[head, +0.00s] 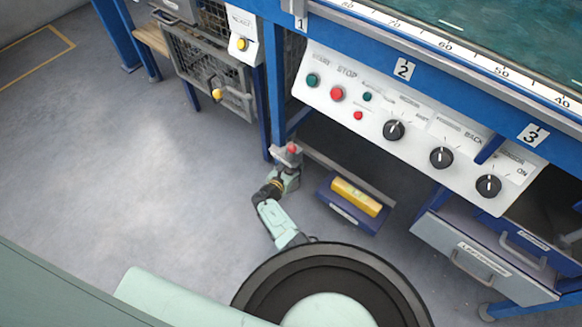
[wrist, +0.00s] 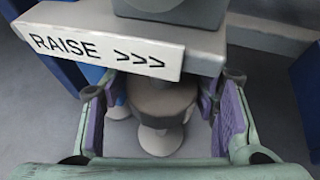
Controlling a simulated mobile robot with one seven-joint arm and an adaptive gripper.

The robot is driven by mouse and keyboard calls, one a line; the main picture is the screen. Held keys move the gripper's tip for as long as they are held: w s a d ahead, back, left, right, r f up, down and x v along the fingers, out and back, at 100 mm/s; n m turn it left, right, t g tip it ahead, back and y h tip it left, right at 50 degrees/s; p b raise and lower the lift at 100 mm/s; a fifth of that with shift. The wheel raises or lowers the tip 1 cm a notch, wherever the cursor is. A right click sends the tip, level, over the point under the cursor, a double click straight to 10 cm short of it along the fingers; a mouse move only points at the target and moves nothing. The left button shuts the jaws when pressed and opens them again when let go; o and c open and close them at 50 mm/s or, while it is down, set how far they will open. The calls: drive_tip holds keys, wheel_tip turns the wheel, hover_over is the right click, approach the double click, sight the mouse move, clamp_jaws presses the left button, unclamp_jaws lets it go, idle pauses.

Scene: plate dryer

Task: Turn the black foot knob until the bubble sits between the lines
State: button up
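The foot knob (wrist: 160,98) shows in the wrist view as a dark grey round piece under a pale bracket (wrist: 120,48) marked "RAISE >>>". A paler round foot (wrist: 160,138) is below it. My gripper (wrist: 163,118) is open, with one purple-padded finger on each side of the knob; gaps show between the pads and the knob. In the head view my gripper (head: 286,181) is low at the foot of a blue leg, beneath a small red-topped part (head: 291,149). It hides the knob there. I cannot make out a bubble or its lines in either view.
A control panel (head: 420,125) with buttons and black dials is above and right. A yellow block (head: 356,197) lies on a blue box (head: 345,214) right of my gripper. A grey drawer (head: 480,260) stands farther right. Open floor (head: 130,150) is to the left.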

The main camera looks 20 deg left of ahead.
drive_tip(key=o, duration=0.3)
drive_tip(key=shift+f, duration=0.1)
idle(0.3)
